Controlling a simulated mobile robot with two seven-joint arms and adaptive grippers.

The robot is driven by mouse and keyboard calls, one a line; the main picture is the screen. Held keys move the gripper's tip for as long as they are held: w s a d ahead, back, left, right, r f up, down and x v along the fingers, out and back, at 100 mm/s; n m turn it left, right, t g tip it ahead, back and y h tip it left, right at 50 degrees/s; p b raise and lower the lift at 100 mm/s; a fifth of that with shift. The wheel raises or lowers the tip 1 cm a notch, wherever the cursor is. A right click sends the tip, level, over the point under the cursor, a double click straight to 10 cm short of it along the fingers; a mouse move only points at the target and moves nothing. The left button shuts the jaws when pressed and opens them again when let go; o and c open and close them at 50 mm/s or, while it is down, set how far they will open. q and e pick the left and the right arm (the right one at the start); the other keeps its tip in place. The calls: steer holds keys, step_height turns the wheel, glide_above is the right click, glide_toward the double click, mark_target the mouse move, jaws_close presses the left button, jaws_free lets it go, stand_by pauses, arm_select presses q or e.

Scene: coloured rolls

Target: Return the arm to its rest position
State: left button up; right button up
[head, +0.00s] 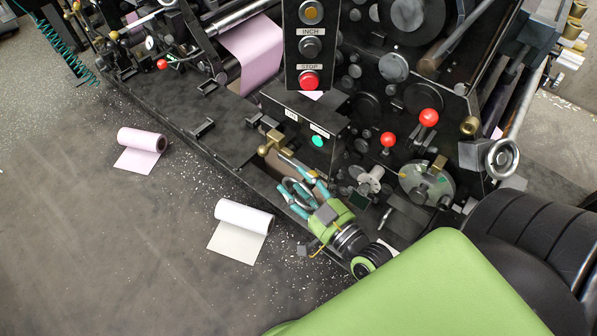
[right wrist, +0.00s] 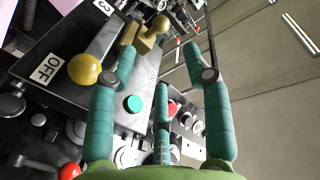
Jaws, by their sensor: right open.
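My right gripper (head: 297,184) has teal fingers and a green body. In the head view it is at the lower middle, in front of the black machine (head: 390,110). In the right wrist view its fingers (right wrist: 163,62) are spread apart with nothing between them. Behind them are a dark box with an OFF label (right wrist: 50,68), a yellow knob (right wrist: 85,69) and a green button (right wrist: 133,103). My right arm's green link fills the lower right of the head view. My left gripper does not show.
A pink roll (head: 142,141) and a white roll (head: 244,217) lie on the grey floor, each partly unrolled. The machine has red knobs (head: 428,118), a red stop button (head: 309,80) and a handwheel (head: 503,159) near my arm. The floor at lower left is clear apart from white scraps.

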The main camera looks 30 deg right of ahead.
stand_by(0.4)
steer(key=s+d+f+n+g+h, duration=0.1)
steer(key=s+f+g, duration=0.3)
steer(key=f, duration=1)
steer(key=s+f+g, duration=0.4)
steer(key=f, duration=1.1)
steer(key=s+f+n+g+h, duration=0.1)
steer(key=s+f+g, duration=0.3)
steer(key=s+f, duration=0.4)
steer(key=s+d+f+g, duration=0.1)
steer(key=s+f+g, duration=0.3)
steer(key=s+f, duration=0.4)
steer(key=s, duration=0.6)
steer(key=shift+s+n+g+h, duration=0.35)
steer(key=shift+n+g+h, duration=0.05)
steer(key=shift+c, duration=0.4)
steer(key=shift+c, duration=0.7)
steer(key=shift+s, duration=0.1)
